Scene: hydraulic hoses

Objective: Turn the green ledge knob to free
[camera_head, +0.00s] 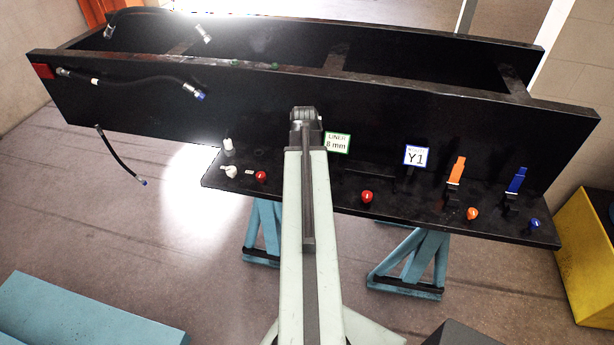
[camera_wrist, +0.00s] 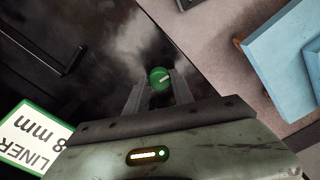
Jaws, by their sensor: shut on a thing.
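The green ledge knob (camera_wrist: 159,78) shows in the wrist view as a round green knob with a pale line across its face. It sits between the two fingers of my gripper (camera_wrist: 158,92), which are shut on it. The pale line is tilted, running up to the right in that view. In the head view my arm hides the knob and the fingertips. The sign with a green border, reading "LINER 8 mm" (camera_head: 338,143), stands just right of my arm, and it also shows at the left of the wrist view (camera_wrist: 32,137).
Red knobs (camera_head: 367,196) sit on the black ledge (camera_head: 420,212) either side of my arm. An orange knob (camera_head: 473,213), a blue knob (camera_head: 534,224), orange and blue upright levers and a Y1 sign (camera_head: 417,155) stand to the right. Black hoses (camera_head: 135,79) hang at the left.

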